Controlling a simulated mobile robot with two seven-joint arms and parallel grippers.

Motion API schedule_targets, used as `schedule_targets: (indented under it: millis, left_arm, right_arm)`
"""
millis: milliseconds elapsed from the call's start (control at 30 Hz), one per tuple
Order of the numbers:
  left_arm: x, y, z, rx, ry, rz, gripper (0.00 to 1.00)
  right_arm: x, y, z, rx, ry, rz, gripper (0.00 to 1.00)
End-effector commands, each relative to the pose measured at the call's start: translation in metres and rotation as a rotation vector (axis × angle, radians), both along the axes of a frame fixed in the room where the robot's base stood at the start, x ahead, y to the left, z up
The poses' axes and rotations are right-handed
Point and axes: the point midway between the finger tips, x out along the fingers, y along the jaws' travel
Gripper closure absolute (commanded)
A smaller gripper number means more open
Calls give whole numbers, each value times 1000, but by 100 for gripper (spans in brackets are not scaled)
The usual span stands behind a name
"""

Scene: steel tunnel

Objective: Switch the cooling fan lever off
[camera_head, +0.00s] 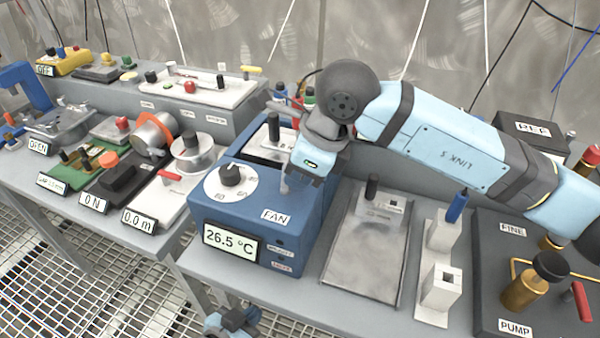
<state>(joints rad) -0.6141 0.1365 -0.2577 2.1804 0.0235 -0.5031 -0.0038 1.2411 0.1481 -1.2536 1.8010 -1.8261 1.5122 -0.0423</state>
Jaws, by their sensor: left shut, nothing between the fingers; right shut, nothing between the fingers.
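The cooling fan unit is a blue box (236,214) with a FAN label (275,217), a white dial with a black knob (231,174) and a display reading 26.5 °C (230,241). My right gripper (285,183) is shut and empty, pointing down over the box's right part, just behind the FAN label. The fan lever is not clearly visible; the gripper may cover it, and I cannot tell its position or any contact. My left gripper (232,321) is shut and empty, low in front of the bench, partly cut off by the bottom edge.
A black-handled lever (273,127) stands on a plate behind the dial. Right of the box are a grey plate with a black handle (372,188), white blocks (440,285) and the PUMP panel (490,275). Several instruments crowd the left bench. My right arm spans the back right.

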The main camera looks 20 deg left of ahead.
Motion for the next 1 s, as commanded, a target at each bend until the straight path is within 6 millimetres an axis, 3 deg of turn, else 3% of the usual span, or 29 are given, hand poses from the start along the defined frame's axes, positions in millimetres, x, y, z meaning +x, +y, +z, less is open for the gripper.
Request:
schedule_targets:
  millis: [1000]
  left_arm:
    - [0,0,-8,0,0,-1,100]
  right_arm:
    - [13,11,0,-1,0,-9,100]
